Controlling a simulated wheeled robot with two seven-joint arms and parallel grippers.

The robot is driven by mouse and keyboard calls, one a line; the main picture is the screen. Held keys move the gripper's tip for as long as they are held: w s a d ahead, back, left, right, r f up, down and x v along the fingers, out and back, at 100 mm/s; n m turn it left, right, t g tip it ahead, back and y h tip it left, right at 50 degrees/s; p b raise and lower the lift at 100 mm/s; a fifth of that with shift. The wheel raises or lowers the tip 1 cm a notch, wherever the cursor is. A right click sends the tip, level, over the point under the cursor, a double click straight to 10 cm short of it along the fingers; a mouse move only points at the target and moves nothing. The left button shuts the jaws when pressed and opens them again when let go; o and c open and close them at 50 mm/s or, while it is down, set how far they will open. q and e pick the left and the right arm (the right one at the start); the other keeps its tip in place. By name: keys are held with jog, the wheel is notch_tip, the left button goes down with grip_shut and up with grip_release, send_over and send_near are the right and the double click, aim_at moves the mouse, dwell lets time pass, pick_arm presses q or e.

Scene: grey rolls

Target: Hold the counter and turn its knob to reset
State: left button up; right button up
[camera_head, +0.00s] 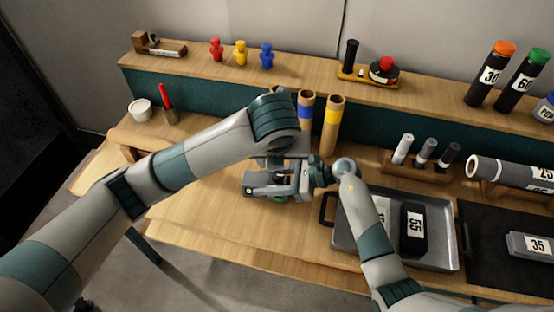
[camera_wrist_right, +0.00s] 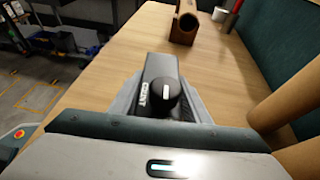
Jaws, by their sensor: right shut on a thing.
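The counter (camera_wrist_right: 143,92) shows in the right wrist view as a small dark box with a white-lettered label. Its round black knob (camera_wrist_right: 172,98) has a white mark, which runs nearly up and down in this view. In the head view the counter (camera_head: 262,190) is a dark shape above the bench's front part, partly covered. My right gripper (camera_head: 276,184) is shut on the counter, with a grey finger on each side of it. My left arm reaches over from the left, above the counter. Its gripper is mostly hidden, and its jaws cannot be made out.
A metal tray (camera_head: 342,237) with dark labelled blocks lies to the right of the counter. Several cardboard tubes (camera_head: 331,128) stand just behind. A white cup (camera_head: 140,110) and a holder with a red item (camera_head: 166,102) are at the left. The bench (camera_head: 190,215) is clear at front left.

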jog(key=o, duration=1.4)
jog(key=shift+c, duration=0.2)
jog(key=shift+d, duration=0.1)
jog(key=v, duration=1.2)
jog(key=shift+s, duration=0.15)
